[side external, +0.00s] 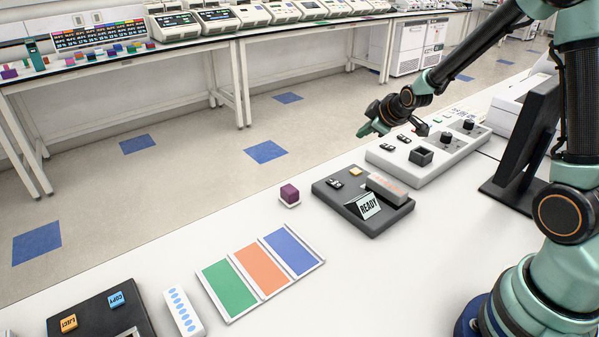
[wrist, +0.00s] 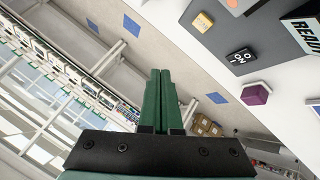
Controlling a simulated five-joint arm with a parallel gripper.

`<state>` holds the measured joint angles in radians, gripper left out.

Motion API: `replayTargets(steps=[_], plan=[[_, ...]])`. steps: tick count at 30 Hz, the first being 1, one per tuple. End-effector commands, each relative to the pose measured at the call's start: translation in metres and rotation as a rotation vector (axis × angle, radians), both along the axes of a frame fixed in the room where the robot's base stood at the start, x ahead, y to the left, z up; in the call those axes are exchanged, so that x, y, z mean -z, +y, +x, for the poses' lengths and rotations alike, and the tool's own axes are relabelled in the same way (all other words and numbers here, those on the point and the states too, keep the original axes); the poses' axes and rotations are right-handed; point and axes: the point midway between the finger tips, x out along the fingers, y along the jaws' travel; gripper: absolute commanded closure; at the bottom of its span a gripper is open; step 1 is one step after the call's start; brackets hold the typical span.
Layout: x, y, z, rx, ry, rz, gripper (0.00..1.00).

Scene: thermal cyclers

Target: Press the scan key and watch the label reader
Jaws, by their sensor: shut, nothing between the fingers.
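The dark grey box (side external: 335,195) with a tilted sign (side external: 368,206) reading READY looks like the label reader. A yellow key (side external: 356,171) sits on its top; in the wrist view the yellow key (wrist: 203,22) shows a small mark I cannot read. A black rocker switch (side external: 334,184) is beside it, also in the wrist view (wrist: 240,61). A pale block with orange marks (side external: 387,188) lies on the box. My gripper (side external: 363,132) is raised beyond the box, apart from it. Its green fingers (wrist: 161,90) are together and empty.
A purple cube (side external: 289,194) stands left of the box. Green, orange and blue pads (side external: 262,268) lie in front. White bench is clear between them.

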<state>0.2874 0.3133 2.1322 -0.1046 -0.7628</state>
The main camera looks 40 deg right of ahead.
Motion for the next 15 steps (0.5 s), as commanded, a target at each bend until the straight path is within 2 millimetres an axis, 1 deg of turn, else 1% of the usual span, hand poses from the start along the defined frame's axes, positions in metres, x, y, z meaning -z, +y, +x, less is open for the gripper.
replayTargets(steps=[5, 15], plan=[[0.009, 0.000, 0.000, 0.001, 0.002, 0.002, 1.00], [0.053, 0.001, -0.001, 0.001, 0.005, 0.002, 1.00]])
